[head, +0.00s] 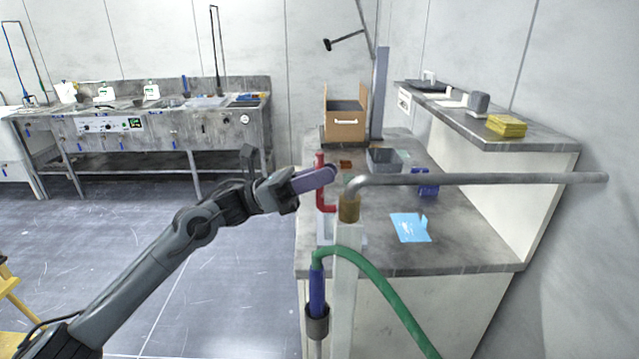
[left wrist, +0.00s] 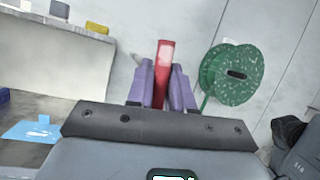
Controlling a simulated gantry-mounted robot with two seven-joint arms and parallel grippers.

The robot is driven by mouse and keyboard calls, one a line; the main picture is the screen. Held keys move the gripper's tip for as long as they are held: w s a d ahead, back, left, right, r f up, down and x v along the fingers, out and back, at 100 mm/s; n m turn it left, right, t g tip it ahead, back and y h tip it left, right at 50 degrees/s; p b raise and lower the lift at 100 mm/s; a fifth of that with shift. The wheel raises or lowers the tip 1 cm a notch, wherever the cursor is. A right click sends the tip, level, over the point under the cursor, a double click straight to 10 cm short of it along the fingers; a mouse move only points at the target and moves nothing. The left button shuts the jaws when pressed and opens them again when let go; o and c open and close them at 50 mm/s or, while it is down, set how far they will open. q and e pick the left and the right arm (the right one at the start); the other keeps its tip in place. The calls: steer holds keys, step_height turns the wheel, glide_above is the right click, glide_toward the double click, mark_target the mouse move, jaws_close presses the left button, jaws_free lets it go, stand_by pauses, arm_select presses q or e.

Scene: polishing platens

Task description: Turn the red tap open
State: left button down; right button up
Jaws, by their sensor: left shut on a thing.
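The red tap handle (head: 325,208) is a bent red bar beside the brass-coloured tap body (head: 349,207), at the near left of the workbench. In the left wrist view the red bar (left wrist: 164,62) stands between the two purple fingers. My left gripper (head: 332,173) comes in from the left and is shut on the red handle; its fingers hide part of the handle in the head view. The left gripper also shows in the wrist view (left wrist: 162,85). A grey pipe (head: 470,179) runs right from the tap body. My right gripper is not in view.
A green hose (head: 385,295) curves down in front of the bench (head: 465,256). A blue sheet (head: 410,227), a grey bin (head: 384,160) and a cardboard box (head: 345,130) are on the bench. A green reel (left wrist: 236,74) is near the wall. Open floor lies left.

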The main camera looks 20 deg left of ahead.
arm_select(q)
steer(key=shift+s+d+m+g+b, duration=0.15)
steer(key=shift+s+m+g, duration=0.1)
steer(key=shift+m+g, duration=0.3)
steer(key=shift+s+d+m+g+b, duration=0.1)
steer(key=shift+s+m+g+b, duration=0.2)
steer(key=shift+m, duration=0.45)
steer(key=shift+r, duration=0.1)
steer(key=c, duration=1.1)
jaws_free()
steer(key=shift+a, duration=0.1)
steer(key=p+v, duration=0.2)
steer(key=v, duration=0.8)
steer(key=shift+a, duration=0.3)
